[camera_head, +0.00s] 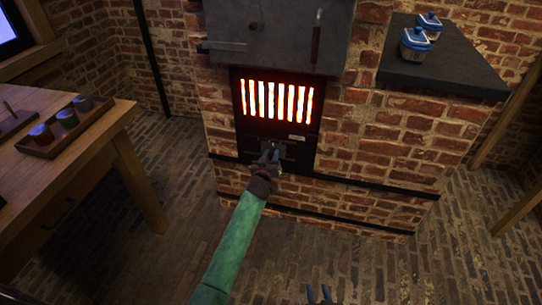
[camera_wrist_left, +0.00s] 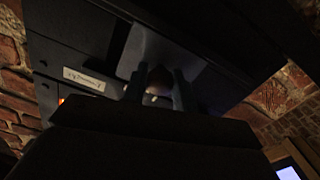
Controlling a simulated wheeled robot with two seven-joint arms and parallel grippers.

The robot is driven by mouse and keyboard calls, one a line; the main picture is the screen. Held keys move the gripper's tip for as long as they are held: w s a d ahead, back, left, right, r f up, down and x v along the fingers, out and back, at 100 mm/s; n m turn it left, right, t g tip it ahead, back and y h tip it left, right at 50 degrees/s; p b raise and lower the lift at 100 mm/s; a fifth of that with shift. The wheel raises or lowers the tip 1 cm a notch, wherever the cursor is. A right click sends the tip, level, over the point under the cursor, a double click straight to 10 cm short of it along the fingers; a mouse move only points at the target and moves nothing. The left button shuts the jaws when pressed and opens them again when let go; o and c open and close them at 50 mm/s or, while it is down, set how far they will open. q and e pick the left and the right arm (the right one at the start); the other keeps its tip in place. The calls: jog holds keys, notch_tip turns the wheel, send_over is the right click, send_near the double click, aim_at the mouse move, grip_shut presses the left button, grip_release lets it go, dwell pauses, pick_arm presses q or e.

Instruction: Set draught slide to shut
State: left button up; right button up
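The draught slide (camera_head: 290,150) is in the dark plate below the glowing grate, at the bottom of the stove front. A small pale label (camera_head: 297,138) sits above it, and this label also shows in the left wrist view (camera_wrist_left: 84,79). My left gripper (camera_head: 270,154) is at the slide, partly covering it. In the left wrist view its two fingers (camera_wrist_left: 158,88) stand on either side of a small rounded knob (camera_wrist_left: 157,86). The dark picture does not show whether they press on it. My right gripper (camera_head: 319,293) is low at the bottom edge, fingertips apart and empty.
The brick stove has a lit grate (camera_head: 278,100) and a dark metal hood (camera_head: 275,35) above. A dark shelf (camera_head: 440,75) at right carries blue-lidded jars (camera_head: 414,44). A wooden table (camera_head: 75,160) with a tray of jars (camera_head: 66,119) stands at left. The floor between is clear.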

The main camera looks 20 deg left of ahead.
aim_at(282, 151)
pick_arm(q)
grip_shut()
jog(key=d, duration=0.3)
jog(key=shift+d, duration=0.15)
pick_arm(e)
jog(key=shift+s+f, duration=0.15)
jog(key=shift+f, duration=0.2)
pick_arm(q)
jog(key=o, duration=1)
grip_release()
jog(key=shift+d, duration=0.15)
jog(key=shift+s, duration=0.1)
